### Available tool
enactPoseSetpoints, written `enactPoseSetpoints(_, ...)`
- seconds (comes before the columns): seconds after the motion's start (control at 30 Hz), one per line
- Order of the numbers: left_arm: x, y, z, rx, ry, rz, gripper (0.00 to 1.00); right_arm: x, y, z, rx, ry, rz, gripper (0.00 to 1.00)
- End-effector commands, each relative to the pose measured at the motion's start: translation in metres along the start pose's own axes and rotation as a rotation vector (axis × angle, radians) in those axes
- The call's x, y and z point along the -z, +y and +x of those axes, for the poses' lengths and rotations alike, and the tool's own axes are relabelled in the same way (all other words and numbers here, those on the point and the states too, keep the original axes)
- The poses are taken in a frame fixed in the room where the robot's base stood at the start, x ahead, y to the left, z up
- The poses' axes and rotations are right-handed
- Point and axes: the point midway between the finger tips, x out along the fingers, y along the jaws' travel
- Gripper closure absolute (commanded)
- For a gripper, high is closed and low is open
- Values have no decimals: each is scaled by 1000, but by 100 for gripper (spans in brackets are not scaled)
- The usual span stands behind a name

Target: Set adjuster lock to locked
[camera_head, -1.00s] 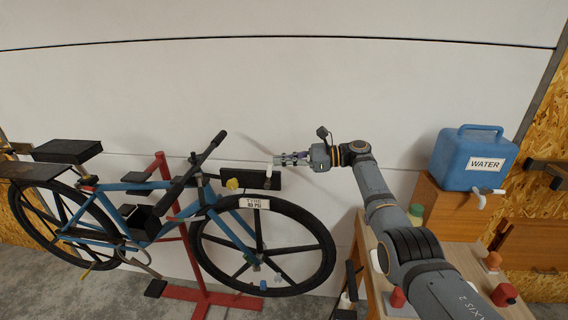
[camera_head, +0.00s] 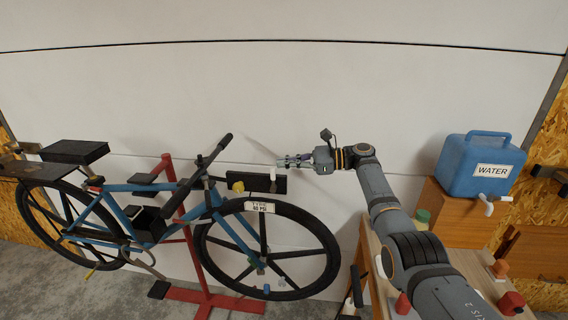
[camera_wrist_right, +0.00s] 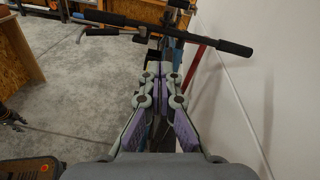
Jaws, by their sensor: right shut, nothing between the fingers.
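A blue bicycle (camera_head: 118,214) is held on a red stand (camera_head: 188,257). A black box (camera_head: 260,185) sits behind the front wheel, close to the handlebar, with a small upright white lever (camera_head: 272,173) on it. A yellow knob (camera_head: 238,186) is left of the lever. I cannot tell which of these is the adjuster lock. My right gripper (camera_head: 281,162) is shut and empty, pointing left, with its tips near the lever's top; I cannot tell if they touch. In the right wrist view its fingers (camera_wrist_right: 159,78) point at the black handlebar (camera_wrist_right: 165,30). My left gripper is not in view.
A wooden bench (camera_head: 370,268) at right holds a blue water container (camera_head: 482,164) on a wooden box (camera_head: 452,212) and several small coloured items. The front wheel (camera_head: 267,252) stands below the gripper. A white wall (camera_head: 290,90) is behind, with free room above the gripper.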

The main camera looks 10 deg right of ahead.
Motion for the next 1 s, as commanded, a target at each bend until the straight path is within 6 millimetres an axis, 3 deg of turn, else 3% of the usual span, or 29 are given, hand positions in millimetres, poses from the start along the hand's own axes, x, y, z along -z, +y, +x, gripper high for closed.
enactPoseSetpoints(0.3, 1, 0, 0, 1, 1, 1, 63, 1, 0, -76, 4, 4, 2, 100)
enactPoseSetpoints(0.5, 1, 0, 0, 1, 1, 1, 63, 1, 0, -107, 2, 2, 0, 100)
enactPoseSetpoints(0.87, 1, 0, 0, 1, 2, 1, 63, 4, 1, -112, -2, 8, -3, 100)
enactPoseSetpoints(0.97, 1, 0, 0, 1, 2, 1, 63, 30, 13, -103, -24, 71, -51, 100)
enactPoseSetpoints(1.0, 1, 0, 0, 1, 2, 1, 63, 51, 23, -96, -43, 121, -92, 100)
